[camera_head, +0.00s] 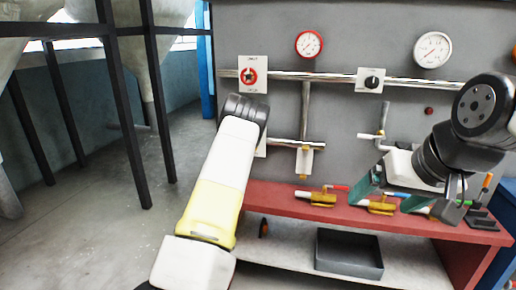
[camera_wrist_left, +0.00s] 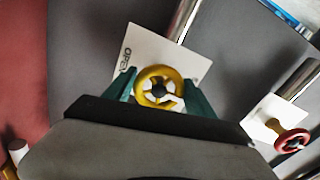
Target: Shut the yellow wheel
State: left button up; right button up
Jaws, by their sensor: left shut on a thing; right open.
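The yellow wheel (camera_wrist_left: 158,84) shows in the left wrist view, a spoked ring with a dark hub in front of a white plate (camera_wrist_left: 150,48). "OPEN" is printed along the plate's left edge. My left gripper (camera_wrist_left: 163,92) is shut on the wheel, with one teal finger at each side of it. In the head view my left arm hides the yellow wheel and the left gripper. My right gripper (camera_head: 391,196) is open and empty, its teal fingers apart above the red bench (camera_head: 270,196).
A red wheel (camera_head: 248,76) on a plate sits on the wall panel, up from my left arm; it also shows in the left wrist view (camera_wrist_left: 292,141). A black knob (camera_head: 372,82), gauges (camera_head: 309,43) and pipes line the panel. Yellow valves (camera_head: 323,198) lie on the bench; a grey bin (camera_head: 348,265) sits below.

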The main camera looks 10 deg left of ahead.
pick_arm(q)
jog(key=shift+f, duration=0.1)
dwell(0.3)
jog(key=o, duration=1.4)
jog(key=s, duration=0.8)
jog(key=shift+a, duration=0.2)
jog(key=shift+w, duration=0.1)
